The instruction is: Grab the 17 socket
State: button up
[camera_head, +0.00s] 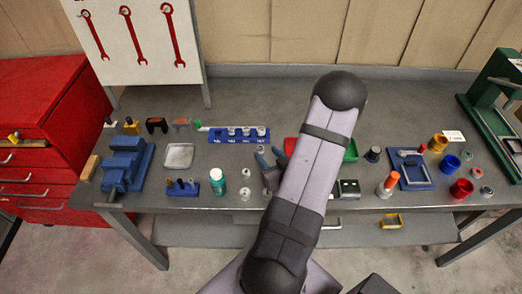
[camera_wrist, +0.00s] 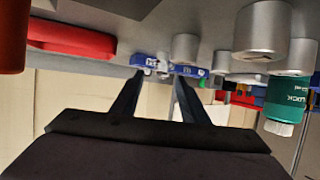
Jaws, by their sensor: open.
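A blue socket rail (camera_head: 220,139) with several silver sockets lies at the back middle of the bench. Loose silver sockets stand in front of it: one near the rail (camera_head: 260,151), one beside the green bottle (camera_head: 244,175) and one nearer the front edge (camera_head: 244,194). I cannot read which is the 17. My gripper (camera_head: 270,156) is open and empty, just right of the loose sockets, partly hidden by my arm. In the wrist view, upside down, my gripper (camera_wrist: 160,74) points toward the blue rail (camera_wrist: 190,71), with a large socket (camera_wrist: 262,30) off to its right.
A green bottle (camera_head: 217,181) and a small blue holder (camera_head: 183,188) stand left of the sockets. A metal tray (camera_head: 179,156) and a blue vise (camera_head: 126,160) are farther left. A red tray (camera_wrist: 70,40) lies close by. Cups and a blue frame (camera_head: 415,180) fill the right side.

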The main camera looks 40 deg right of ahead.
aim_at(263, 149)
jog(key=shift+p+x, duration=0.7)
jog(key=shift+x, duration=1.3)
jog(key=shift+a, duration=0.1)
grip_shut()
jog(key=shift+r, duration=0.25)
notch_tip(263, 149, up, 10)
jog(key=b, duration=0.1)
jog(key=shift+f, duration=0.2)
